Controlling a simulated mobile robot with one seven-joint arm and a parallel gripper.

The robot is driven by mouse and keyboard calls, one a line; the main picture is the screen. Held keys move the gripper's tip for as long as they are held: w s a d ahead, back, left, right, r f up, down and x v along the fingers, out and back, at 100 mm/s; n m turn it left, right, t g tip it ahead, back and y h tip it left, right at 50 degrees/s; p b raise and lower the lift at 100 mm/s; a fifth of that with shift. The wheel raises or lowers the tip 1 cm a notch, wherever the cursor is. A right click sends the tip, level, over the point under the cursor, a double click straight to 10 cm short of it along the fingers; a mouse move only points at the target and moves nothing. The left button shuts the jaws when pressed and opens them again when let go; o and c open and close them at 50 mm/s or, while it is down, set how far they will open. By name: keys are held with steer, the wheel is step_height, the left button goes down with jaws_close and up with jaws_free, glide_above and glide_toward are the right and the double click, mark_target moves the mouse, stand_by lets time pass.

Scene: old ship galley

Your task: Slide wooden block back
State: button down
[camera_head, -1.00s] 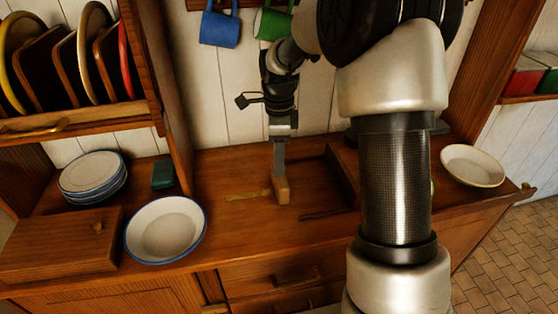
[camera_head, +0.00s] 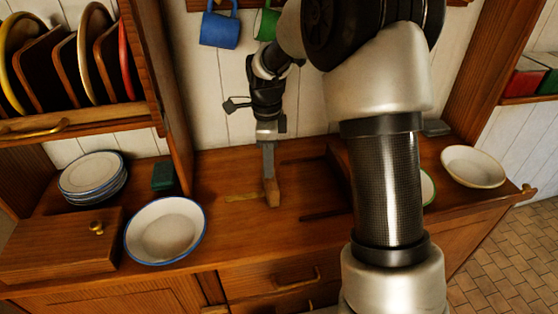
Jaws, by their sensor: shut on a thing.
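A small wooden block (camera_head: 272,193) stands upright on the counter, in the middle of the picture. My gripper (camera_head: 269,176) comes down from above and is shut on the top of the block. The block's foot looks to be at the counter surface; I cannot tell whether it touches. A pale yellowish strip (camera_head: 242,197) lies on the counter just left of the block.
A white bowl with a blue rim (camera_head: 165,230) and stacked plates (camera_head: 92,175) stand at the left, with a green block (camera_head: 162,176) near them. A cream bowl (camera_head: 473,166) is at the right. Raised wooden strips (camera_head: 325,213) lie right of the block. Mugs (camera_head: 220,29) hang above.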

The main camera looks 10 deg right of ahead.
steer(key=a, duration=1.1)
steer(key=shift+a+p, duration=0.3)
steer(key=shift+a, duration=0.05)
steer(key=shift+r, duration=0.1)
steer(key=c, duration=1.5)
jaws_free()
steer(key=shift+a, duration=0.1)
steer(key=shift+o, duration=0.2)
step_height(320, 180, up, 17)
steer(key=p, duration=0.1)
steer(key=shift+r+p, duration=0.2)
steer(key=shift+p, duration=0.15)
